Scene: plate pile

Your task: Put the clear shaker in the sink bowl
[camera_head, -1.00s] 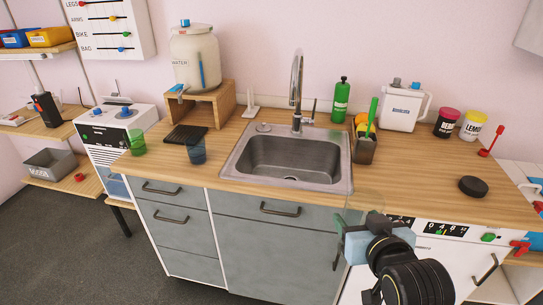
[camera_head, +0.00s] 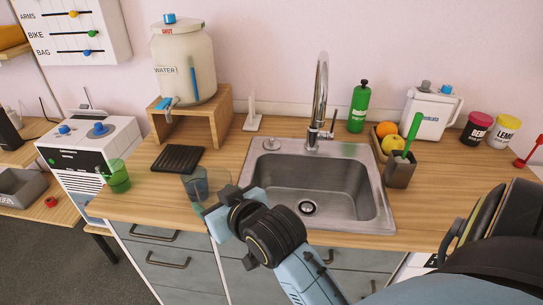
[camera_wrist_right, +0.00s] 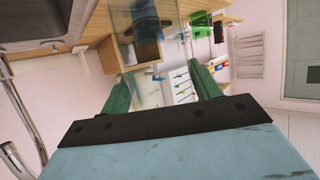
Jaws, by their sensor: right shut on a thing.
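In the right wrist view the shaker (camera_wrist_right: 147,22) shows faintly beyond and between the green fingertips of my right gripper (camera_wrist_right: 162,86). The steel sink bowl is empty, with a drain at its bottom. My left gripper is not in view.
A tall faucet (camera_head: 320,100) stands behind the sink. A green cup (camera_head: 116,178) and a black rack (camera_head: 178,158) are to the left. A caddy (camera_head: 400,172) with a green-handled tool stands right of the sink.

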